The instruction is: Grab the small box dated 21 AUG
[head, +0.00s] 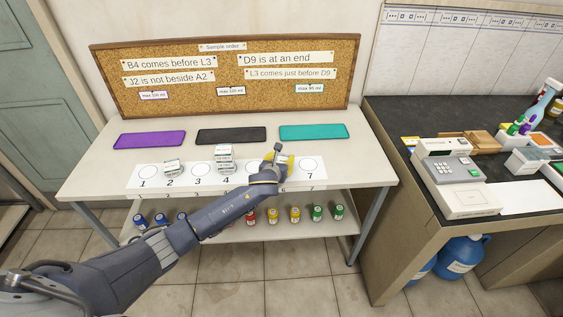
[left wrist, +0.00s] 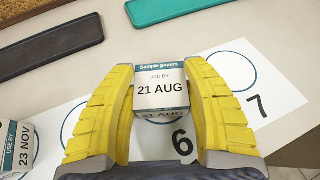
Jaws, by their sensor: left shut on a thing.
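The small box dated 21 AUG (left wrist: 162,88) shows in the left wrist view, white with a teal "Sample papers" band and "USE BY 21 AUG" on it. My left gripper (left wrist: 160,95) is shut on it, with one yellow finger on each side. The box is just behind the number 6 on the white numbered sheet; whether it touches the sheet I cannot tell. In the head view my left gripper (head: 281,159) is near the sheet's right part, and the arm mostly hides the box. My right gripper is not in view.
A box dated 23 NOV (left wrist: 17,148) stands left of my fingers. In the head view, boxes stand at spot 2 (head: 174,167) and spot 4 (head: 223,160). Purple (head: 150,139), black (head: 231,135) and teal (head: 312,132) mats lie behind. Spot 7 (head: 308,165) is clear.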

